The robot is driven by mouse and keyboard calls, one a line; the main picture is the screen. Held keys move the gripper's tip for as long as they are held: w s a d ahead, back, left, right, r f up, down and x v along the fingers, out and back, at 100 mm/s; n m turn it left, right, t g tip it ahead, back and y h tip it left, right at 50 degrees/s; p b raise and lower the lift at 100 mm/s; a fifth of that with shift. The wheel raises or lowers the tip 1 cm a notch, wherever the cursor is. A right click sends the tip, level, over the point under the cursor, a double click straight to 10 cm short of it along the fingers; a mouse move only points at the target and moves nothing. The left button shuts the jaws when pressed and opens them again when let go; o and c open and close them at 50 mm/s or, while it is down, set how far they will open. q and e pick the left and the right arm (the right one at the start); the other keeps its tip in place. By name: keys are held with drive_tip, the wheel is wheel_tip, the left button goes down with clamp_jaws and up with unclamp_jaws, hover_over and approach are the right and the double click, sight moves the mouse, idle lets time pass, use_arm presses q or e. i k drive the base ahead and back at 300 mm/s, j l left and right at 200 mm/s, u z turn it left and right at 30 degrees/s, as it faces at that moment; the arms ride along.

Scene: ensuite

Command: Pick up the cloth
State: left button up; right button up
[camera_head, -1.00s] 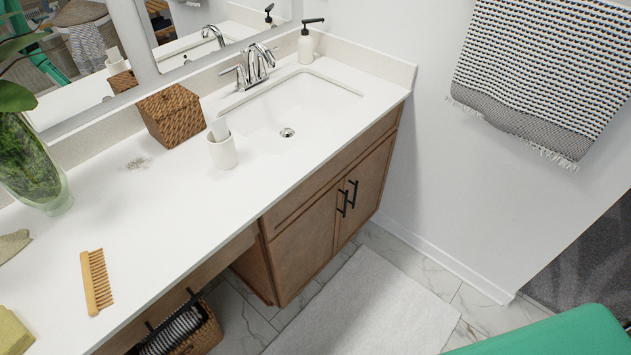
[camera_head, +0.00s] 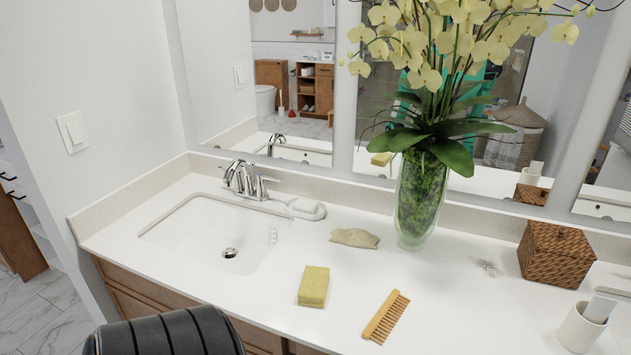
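Two small things on the white counter (camera_head: 263,317) could be the cloth, and I cannot tell which. One is a flat beige, uneven piece (camera_head: 355,238) lying near the back, left of the glass vase. The other is a thick yellow block or folded piece (camera_head: 313,286) lying nearer the front edge, right of the sink. Both lie free on the counter and are fully visible. Neither of my grippers is in view.
A tall glass vase of flowers (camera_head: 418,200) stands behind. A wooden comb (camera_head: 385,317) lies right of the yellow piece. A woven box (camera_head: 555,254) and white cup (camera_head: 581,327) stand right. The sink (camera_head: 207,234) is left. A dark ribbed shape (camera_head: 165,335) rises in front.

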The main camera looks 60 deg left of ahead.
sight(313, 292)
drive_tip(key=j+u, duration=0.1)
drive_tip(key=u, duration=0.3)
drive_tip(key=j+u, duration=0.1)
drive_tip(key=u, duration=0.7)
drive_tip(key=i+j+u, duration=0.1)
drive_tip(key=u, duration=0.3)
drive_tip(key=i+j, duration=0.1)
drive_tip(key=j, duration=0.85)
drive_tip(key=i+j+z, duration=0.15)
drive_tip(key=j, duration=0.8)
drive_tip(key=k, duration=0.05)
